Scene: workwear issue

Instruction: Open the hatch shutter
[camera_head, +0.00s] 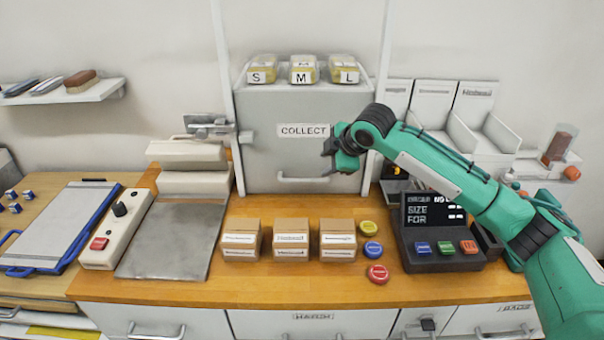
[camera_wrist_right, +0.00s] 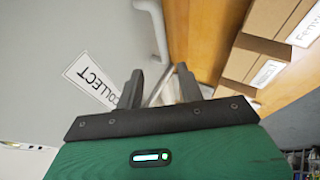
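The hatch shutter (camera_head: 260,145) is a flat grey panel labelled COLLECT, standing closed behind the counter. A pale bar handle (camera_head: 303,179) runs along its lower edge, and one end of it shows in the right wrist view (camera_wrist_right: 152,22). My right gripper (camera_head: 329,152) is in front of the shutter's right part, above the handle's right end. In the right wrist view its two fingers (camera_wrist_right: 158,76) are apart, near the shutter face (camera_wrist_right: 60,35). My left gripper is not in view.
A metal latch (camera_head: 209,126) sits left of the shutter. Several packs labelled S, M and L rest on top (camera_head: 303,69). Cardboard boxes (camera_head: 291,240) stand on the counter (camera_head: 190,290), with coloured discs (camera_head: 373,250) and a dark button console (camera_head: 440,262) to their right.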

